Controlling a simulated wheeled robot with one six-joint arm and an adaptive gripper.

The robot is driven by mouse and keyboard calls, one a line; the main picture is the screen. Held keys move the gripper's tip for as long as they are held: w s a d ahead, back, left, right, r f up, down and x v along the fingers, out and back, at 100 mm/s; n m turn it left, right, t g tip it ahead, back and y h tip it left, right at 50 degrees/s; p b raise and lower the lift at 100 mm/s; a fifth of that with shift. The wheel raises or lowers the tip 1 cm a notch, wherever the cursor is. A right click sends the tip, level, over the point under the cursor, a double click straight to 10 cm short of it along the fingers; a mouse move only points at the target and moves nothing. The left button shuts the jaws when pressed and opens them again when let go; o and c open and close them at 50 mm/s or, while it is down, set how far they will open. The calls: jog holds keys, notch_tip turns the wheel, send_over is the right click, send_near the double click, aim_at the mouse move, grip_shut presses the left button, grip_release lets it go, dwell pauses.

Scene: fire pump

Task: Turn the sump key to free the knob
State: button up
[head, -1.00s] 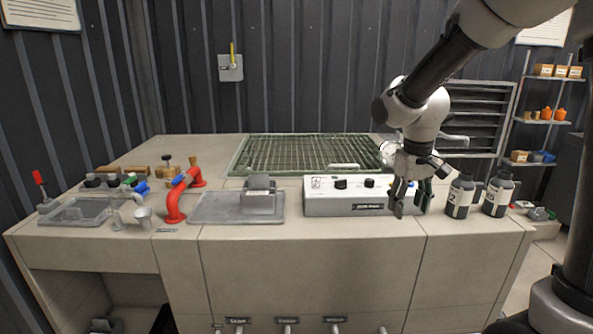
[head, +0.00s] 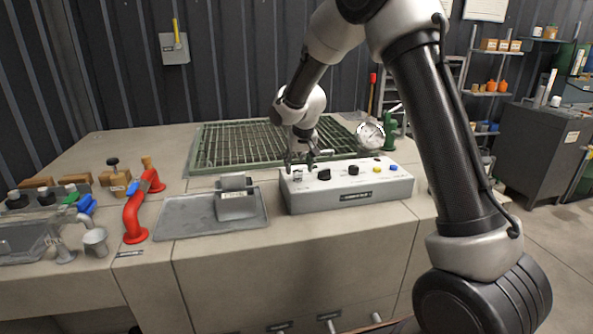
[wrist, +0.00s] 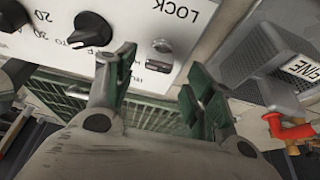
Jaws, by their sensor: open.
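The control box (head: 350,190) stands on the counter, with black knobs on its sloped pale face. In the wrist view a small metal key or lock (wrist: 160,55) sits on that face below the word LOCK. A black pointer knob (wrist: 90,28) with a numbered scale is to its left. My gripper (head: 300,167) is open and empty over the left end of the box. In the wrist view its green-padded fingers (wrist: 160,72) stand on either side of the key, apart from it as far as I can tell. In the head view I cannot make out the key near the fingers.
A grey labelled device (head: 236,200) sits on a tray left of the box. A red pipe (head: 135,212) stands farther left. A green grating (head: 225,145) lies behind, and a round gauge (head: 370,134) is behind the box. The counter front before the box is clear.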

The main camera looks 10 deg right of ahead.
aim_at(298, 170)
jog(key=shift+x, duration=1.6)
jog(key=shift+s, duration=0.1)
jog(key=c, duration=1)
